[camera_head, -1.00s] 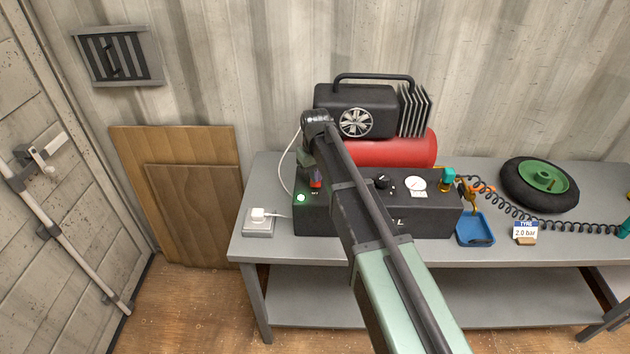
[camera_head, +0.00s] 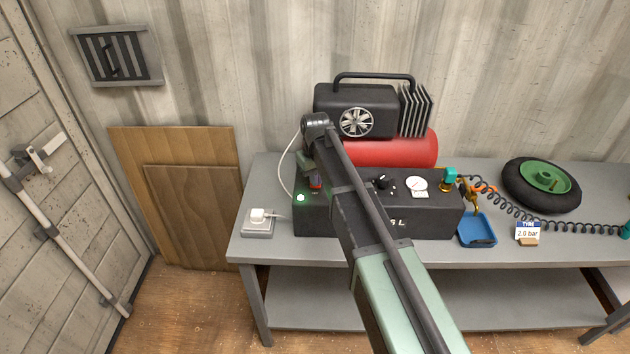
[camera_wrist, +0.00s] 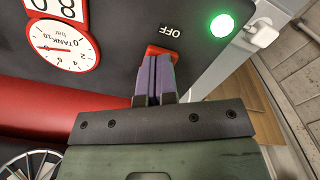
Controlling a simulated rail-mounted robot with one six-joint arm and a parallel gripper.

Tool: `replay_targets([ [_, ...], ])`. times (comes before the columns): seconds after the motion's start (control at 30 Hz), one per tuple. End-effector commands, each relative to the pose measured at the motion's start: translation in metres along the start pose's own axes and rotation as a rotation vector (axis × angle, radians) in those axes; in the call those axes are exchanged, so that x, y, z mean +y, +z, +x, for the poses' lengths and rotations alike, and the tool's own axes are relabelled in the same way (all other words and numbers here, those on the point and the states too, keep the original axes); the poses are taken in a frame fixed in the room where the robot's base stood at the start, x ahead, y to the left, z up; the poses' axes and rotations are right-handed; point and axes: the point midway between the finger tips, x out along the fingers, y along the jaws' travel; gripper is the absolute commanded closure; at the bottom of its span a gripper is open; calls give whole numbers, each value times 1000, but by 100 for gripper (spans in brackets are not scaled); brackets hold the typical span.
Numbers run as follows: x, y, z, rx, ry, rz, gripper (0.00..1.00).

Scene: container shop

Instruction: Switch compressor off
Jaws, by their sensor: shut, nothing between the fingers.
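The compressor is a black control box (camera_head: 437,218) with a red tank (camera_head: 400,150) and a black motor behind it on the grey bench. Its green lamp (camera_head: 300,197) is lit, and the lamp also shows in the wrist view (camera_wrist: 222,26). A red switch (camera_wrist: 160,51) sits beside a label reading OFF (camera_wrist: 171,31). My gripper (camera_wrist: 155,70) is shut and empty, its fingertips at the red switch. They overlap part of it, and I cannot tell whether they touch. In the head view my arm hides part of the box.
A tank gauge (camera_wrist: 62,46) is on the panel. A white plug (camera_head: 258,216) sits in a socket left of the box. A blue tray (camera_head: 477,230), a 2.0 bar sign (camera_head: 527,231) and a wheel (camera_head: 541,184) stand to the right.

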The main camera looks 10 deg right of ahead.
Motion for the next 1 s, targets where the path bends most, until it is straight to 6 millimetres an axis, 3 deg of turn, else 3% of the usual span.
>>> replay_targets([
  [0.17, 0, 0, -6, 0, 0, 0, 100],
  [0.77, 0, 0, -69, 0, 0, 0, 100],
  [1.0, 0, 0, -70, 0, 0, 0, 100],
])
